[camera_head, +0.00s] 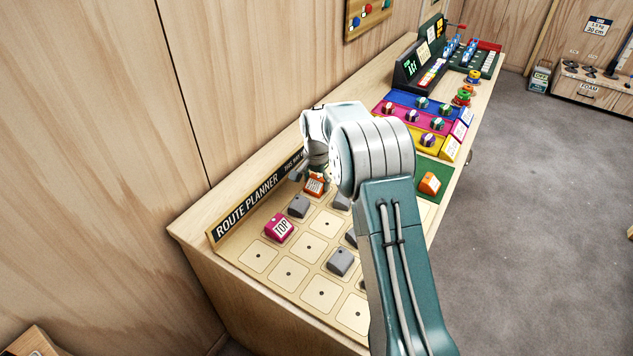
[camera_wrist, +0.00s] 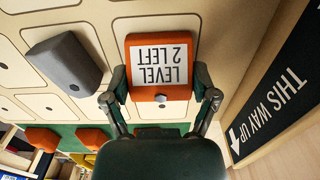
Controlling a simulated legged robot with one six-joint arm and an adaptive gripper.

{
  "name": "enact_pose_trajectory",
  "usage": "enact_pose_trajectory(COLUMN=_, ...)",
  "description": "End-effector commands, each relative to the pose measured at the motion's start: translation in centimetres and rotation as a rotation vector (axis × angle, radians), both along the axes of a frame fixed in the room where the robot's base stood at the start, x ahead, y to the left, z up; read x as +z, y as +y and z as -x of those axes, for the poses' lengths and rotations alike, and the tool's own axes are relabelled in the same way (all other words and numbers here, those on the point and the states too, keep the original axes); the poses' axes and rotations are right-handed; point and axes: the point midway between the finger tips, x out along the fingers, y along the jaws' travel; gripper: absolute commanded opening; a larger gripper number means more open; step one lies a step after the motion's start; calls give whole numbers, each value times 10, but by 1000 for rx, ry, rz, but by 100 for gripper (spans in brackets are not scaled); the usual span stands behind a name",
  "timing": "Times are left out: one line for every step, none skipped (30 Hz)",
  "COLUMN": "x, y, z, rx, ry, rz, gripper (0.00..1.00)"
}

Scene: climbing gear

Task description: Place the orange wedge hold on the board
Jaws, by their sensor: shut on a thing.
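An orange hold with a white label reading "LEVEL 2 LEFT" (camera_wrist: 158,96) sits between the two fingers of my gripper (camera_wrist: 162,84) in the wrist view. My gripper is shut on its sides. In the head view the orange hold (camera_head: 315,187) is at the far left part of the pale Route Planner board (camera_head: 289,273), under my gripper (camera_head: 317,176). Whether it rests on the board or is just above it, I cannot tell. Another orange hold (camera_head: 430,183) lies on a green area beside the board. My arm hides part of the board.
A pink TOP hold (camera_head: 278,228) and several grey holds (camera_head: 341,262) are on the board. One grey hold (camera_wrist: 64,63) is close beside my gripper in the wrist view. The raised Route Planner sign (camera_head: 247,207) runs along the wall side. Several near squares are bare.

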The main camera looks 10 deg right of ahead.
Motion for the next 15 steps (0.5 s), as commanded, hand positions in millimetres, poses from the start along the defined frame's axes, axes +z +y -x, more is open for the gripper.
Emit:
enact_pose_trajectory(x=-2, y=0, z=0, rx=0, ry=0, rz=0, gripper=28)
enact_pose_trajectory(x=-2, y=0, z=0, rx=0, ry=0, rz=0, gripper=85)
enact_pose_trajectory(x=-1, y=0, z=0, rx=0, ry=0, rz=0, gripper=100)
enact_pose_trajectory(x=-1, y=0, z=0, rx=0, ry=0, rz=0, gripper=100)
enact_pose_trajectory(x=-1, y=0, z=0, rx=0, ry=0, rz=0, gripper=100)
enact_pose_trajectory(x=-1, y=0, z=0, rx=0, ry=0, rz=0, gripper=100)
enact_pose_trajectory(x=-1, y=0, z=0, rx=0, ry=0, rz=0, gripper=100)
enact_pose_trajectory(x=-1, y=0, z=0, rx=0, ry=0, rz=0, gripper=100)
enact_pose_trajectory(x=-1, y=0, z=0, rx=0, ry=0, rz=0, gripper=100)
enact_pose_trajectory(x=-1, y=0, z=0, rx=0, ry=0, rz=0, gripper=100)
enact_pose_trajectory(x=-1, y=0, z=0, rx=0, ry=0, rz=0, gripper=100)
enact_pose_trajectory(x=-1, y=0, z=0, rx=0, ry=0, rz=0, gripper=100)
enact_pose_trajectory(x=-1, y=0, z=0, rx=0, ry=0, rz=0, gripper=100)
enact_pose_trajectory(x=-1, y=0, z=0, rx=0, ry=0, rz=0, gripper=100)
enact_pose_trajectory(x=-1, y=0, z=0, rx=0, ry=0, rz=0, gripper=100)
